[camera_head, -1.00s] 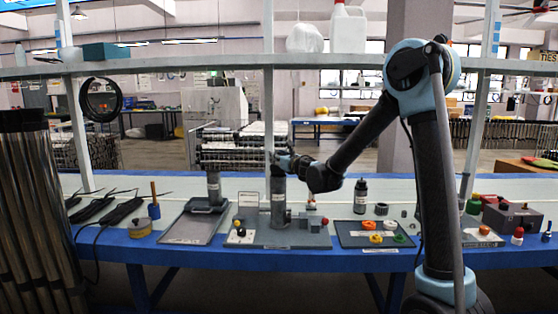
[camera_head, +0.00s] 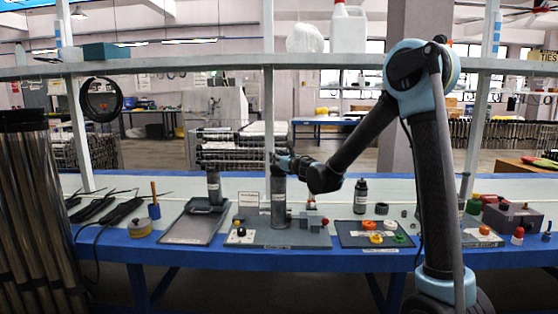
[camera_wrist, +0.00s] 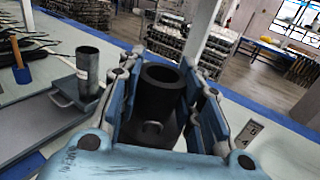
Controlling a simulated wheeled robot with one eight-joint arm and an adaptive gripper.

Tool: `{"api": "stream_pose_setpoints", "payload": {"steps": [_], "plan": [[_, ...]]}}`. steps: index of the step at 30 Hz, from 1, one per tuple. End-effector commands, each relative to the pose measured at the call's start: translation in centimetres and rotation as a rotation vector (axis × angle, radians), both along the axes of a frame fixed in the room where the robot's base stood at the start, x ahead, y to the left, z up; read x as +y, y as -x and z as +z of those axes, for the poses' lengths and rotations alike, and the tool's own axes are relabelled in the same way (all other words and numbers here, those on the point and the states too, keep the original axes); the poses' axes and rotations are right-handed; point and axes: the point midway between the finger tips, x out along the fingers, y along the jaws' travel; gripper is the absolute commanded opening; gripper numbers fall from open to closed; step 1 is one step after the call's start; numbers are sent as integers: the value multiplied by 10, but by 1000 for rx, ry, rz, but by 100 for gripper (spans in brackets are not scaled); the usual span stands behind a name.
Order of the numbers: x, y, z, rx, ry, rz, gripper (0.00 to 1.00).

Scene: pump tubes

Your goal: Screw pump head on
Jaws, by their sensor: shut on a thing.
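My gripper (camera_head: 283,163) is at the top of an upright grey cylinder (camera_head: 278,205) that stands on a flat dark plate (camera_head: 290,242) at the bench's middle. In the wrist view my gripper (camera_wrist: 165,85) has its blue fingers on both sides of a dark hollow cylinder (camera_wrist: 160,90), shut on it. Its round mouth faces up, and a small loop shows low on its near side. Its lower end is hidden, so I cannot tell whether it is the pump head or how it is seated. A second grey tube (camera_head: 213,188) stands upright on a tray; it also shows in the wrist view (camera_wrist: 88,68).
The metal tray (camera_head: 195,228) is left of the plate. To the right are a black bottle (camera_head: 361,196) and a dark mat (camera_head: 350,240) with coloured rings. A small block with knobs (camera_head: 241,235) sits close left of the cylinder. A shelf (camera_head: 200,67) runs above the bench.

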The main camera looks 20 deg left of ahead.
Motion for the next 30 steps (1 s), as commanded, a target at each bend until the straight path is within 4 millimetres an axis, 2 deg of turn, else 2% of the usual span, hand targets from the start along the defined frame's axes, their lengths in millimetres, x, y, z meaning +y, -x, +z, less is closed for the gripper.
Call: {"api": "stream_pose_setpoints", "payload": {"steps": [27, 28, 30], "plan": [[0, 0, -18, 0, 0, 0, 0], [0, 0, -18, 0, 0, 0, 37], [0, 0, -18, 0, 0, 0, 53]]}}
